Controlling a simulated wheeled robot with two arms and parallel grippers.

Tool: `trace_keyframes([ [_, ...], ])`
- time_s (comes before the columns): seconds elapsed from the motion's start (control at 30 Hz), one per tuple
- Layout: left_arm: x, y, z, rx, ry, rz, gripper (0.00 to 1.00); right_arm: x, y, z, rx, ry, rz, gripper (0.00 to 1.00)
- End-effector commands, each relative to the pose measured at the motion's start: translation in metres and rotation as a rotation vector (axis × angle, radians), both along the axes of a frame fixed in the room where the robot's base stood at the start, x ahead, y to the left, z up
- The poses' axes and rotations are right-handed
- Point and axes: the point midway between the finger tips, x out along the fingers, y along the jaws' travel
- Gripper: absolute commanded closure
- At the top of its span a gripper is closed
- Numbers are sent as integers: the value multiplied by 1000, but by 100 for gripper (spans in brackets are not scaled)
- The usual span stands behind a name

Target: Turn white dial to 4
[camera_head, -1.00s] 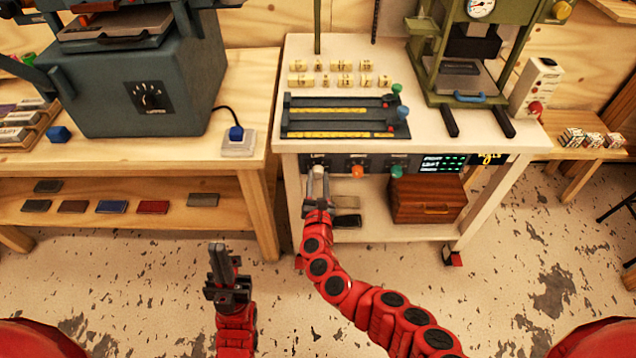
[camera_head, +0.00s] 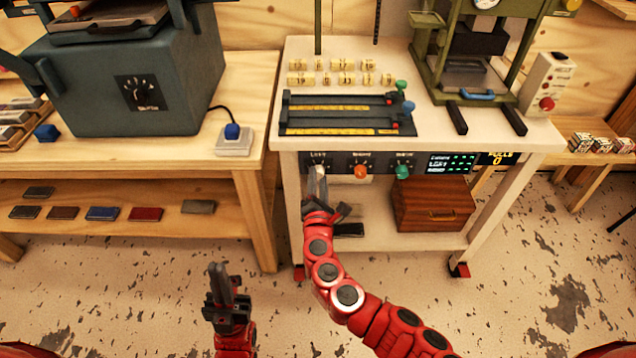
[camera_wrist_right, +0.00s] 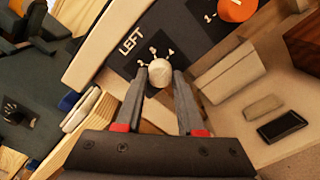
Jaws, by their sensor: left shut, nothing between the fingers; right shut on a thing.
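The white dial (camera_wrist_right: 159,73) is a round knob on a dark panel marked "LEFT" with small white marks around it. It shows between my right gripper's fingertips in the right wrist view. The number the dial points to cannot be read. My left gripper (camera_head: 221,266) is shut and empty, low in front of the left bench and apart from everything.
An orange dial (camera_head: 361,172) and a green dial (camera_head: 403,172) sit to the right on the same panel, beside a lit display (camera_head: 458,163). A wooden box (camera_head: 434,203) stands on the cart's lower shelf. Open floor lies in front.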

Motion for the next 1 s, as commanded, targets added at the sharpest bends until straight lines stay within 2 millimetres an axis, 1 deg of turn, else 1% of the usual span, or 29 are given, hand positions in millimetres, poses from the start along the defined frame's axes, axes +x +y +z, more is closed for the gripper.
trace_keyframes([
  [0.5,0,0,-2,0,0,0,100,0,-1,-1,20,2,-2,100],
  [0.53,0,0,-2,0,0,0,100,0,-1,-1,20,2,-2,57],
  [0.67,0,0,-2,0,0,0,100,0,0,-1,20,2,-1,33],
  [0.7,0,0,-2,0,0,0,100,0,0,-1,19,2,-1,32],
  [1.0,0,0,-2,0,0,0,100,-2,0,0,18,1,0,32],
])
